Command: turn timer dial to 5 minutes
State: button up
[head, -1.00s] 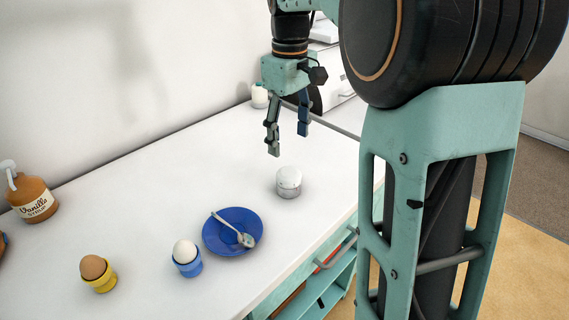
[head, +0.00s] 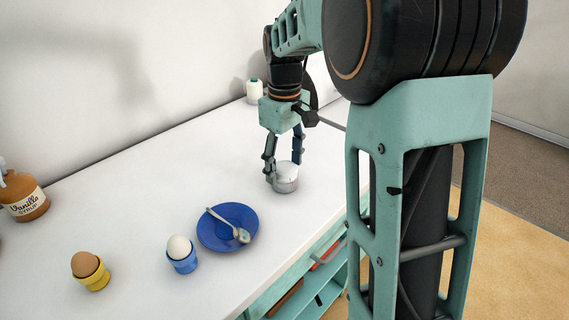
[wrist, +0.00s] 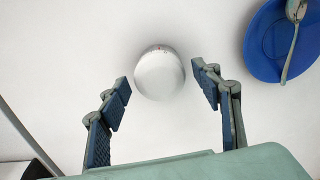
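The timer (head: 286,180) is a small white and silver cylinder standing on the white counter. It also shows in the wrist view (wrist: 159,74), round and seen from above, with small red and dark marks at its far edge. My gripper (head: 283,167) is lowered over it, fingers pointing down. In the wrist view my gripper (wrist: 160,88) is open, with a blue-padded finger on each side of the timer and gaps between pads and timer. The dial's setting is too small to read.
A blue plate (head: 212,236) with a spoon (head: 230,226) lies left of the timer. Beyond it stand a white egg in a blue cup (head: 184,263), a brown egg in a yellow cup (head: 94,279) and a syrup bottle (head: 27,199). A white container (head: 254,91) stands behind.

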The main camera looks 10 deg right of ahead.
aim_at(285, 166)
jog(key=c, duration=0.9)
jog(key=shift+r+m+p, duration=0.2)
jog(key=shift+m+p, duration=0.4)
jog(key=shift+c, duration=0.4)
jog(key=shift+f+m+p, duration=0.15)
jog(key=shift+m+p, duration=0.2)
jog(key=shift+m, duration=0.55)
jog(key=o, duration=1.2)
notch_tip(285, 166, up, 12)
